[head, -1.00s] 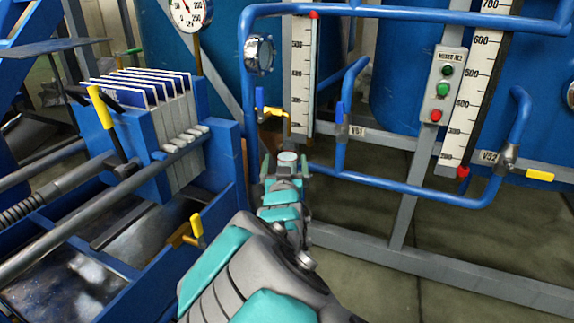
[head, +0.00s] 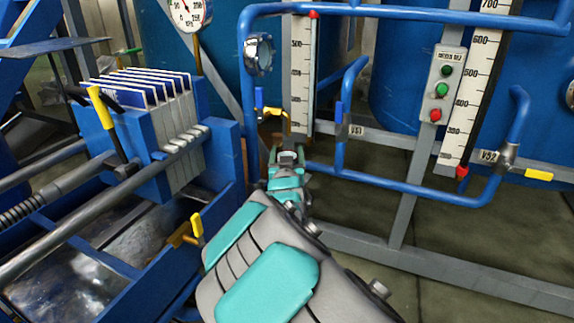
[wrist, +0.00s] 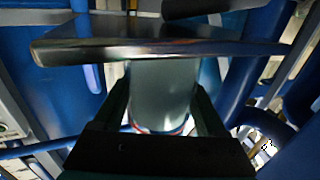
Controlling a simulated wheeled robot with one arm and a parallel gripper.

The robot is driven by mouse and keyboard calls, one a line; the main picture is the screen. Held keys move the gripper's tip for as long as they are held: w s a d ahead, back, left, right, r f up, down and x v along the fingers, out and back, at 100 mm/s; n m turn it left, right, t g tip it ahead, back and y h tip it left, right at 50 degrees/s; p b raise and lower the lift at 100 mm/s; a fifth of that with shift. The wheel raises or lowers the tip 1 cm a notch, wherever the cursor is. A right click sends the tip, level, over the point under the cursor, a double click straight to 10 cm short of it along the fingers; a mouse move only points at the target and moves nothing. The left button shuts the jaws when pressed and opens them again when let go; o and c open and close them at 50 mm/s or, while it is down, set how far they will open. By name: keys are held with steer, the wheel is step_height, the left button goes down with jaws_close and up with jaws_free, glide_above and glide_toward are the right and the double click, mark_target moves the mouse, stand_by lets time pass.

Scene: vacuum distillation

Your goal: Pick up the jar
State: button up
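The jar (wrist: 163,98) is a pale, cloudy cylinder in the middle of the wrist view, with a thin blue and red edge at its lower end. My gripper (wrist: 162,88) has one finger on each side of it, and both fingers appear to touch its sides. In the head view my gripper (head: 287,156) is in front of the left level gauge, beyond my teal and grey arm. I cannot make out the jar clearly there.
A shiny flat metal plate (wrist: 150,47) crosses the wrist view close to the jar's upper end. Blue pipes (head: 400,188) and a level gauge (head: 302,80) stand close to my gripper. A blue filter press (head: 165,130) is at the left. Grey floor shows at the right.

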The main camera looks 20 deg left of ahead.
jaws_close()
stand_by(0.4)
